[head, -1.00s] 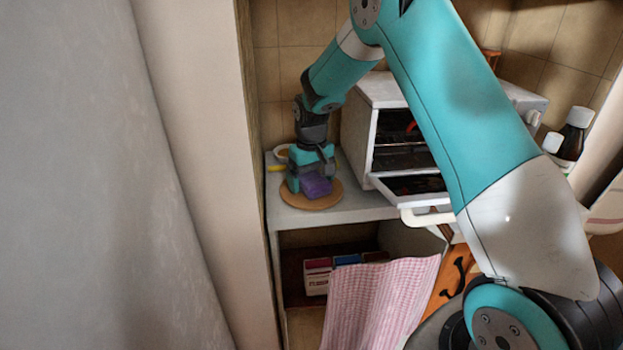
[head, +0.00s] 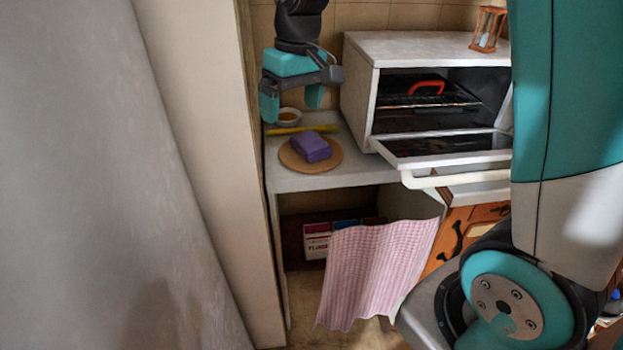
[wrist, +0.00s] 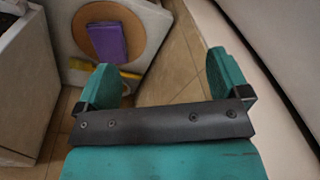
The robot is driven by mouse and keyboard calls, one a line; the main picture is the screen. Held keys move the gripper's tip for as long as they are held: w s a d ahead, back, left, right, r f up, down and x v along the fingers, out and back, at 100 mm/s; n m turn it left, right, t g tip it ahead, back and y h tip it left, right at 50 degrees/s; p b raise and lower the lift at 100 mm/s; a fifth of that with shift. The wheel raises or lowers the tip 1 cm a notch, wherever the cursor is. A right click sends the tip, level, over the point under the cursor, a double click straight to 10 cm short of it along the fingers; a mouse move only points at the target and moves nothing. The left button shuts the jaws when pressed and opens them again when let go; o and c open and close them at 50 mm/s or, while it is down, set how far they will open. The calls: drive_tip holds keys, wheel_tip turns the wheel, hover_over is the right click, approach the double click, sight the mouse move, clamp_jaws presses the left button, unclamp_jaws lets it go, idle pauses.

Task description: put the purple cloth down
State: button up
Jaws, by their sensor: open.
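The purple cloth (head: 311,147) is a folded block lying on a round wooden board (head: 331,163) on the counter. In the wrist view the cloth (wrist: 107,42) lies on the same board (wrist: 139,18), beyond my left finger. My gripper (head: 291,98) is above the counter, behind and a little left of the cloth, apart from it. In the wrist view my gripper (wrist: 168,80) has its fingers spread wide with nothing between them.
A pink checked towel (head: 378,270) hangs below. A pale wall (head: 205,160) is close on the left.

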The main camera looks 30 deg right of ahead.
drive_tip(key=s+a+n+y, duration=0.1)
drive_tip(key=s+a, duration=0.4)
drive_tip(key=s, duration=0.7)
drive_tip(key=s+a+n+y, duration=0.2)
drive_tip(key=s+a, duration=0.3)
drive_tip(key=s, duration=0.7)
drive_tip(key=shift+a+r+n+g, duration=0.2)
drive_tip(key=shift+n+g, duration=0.1)
drive_tip(key=shift+n, duration=0.4)
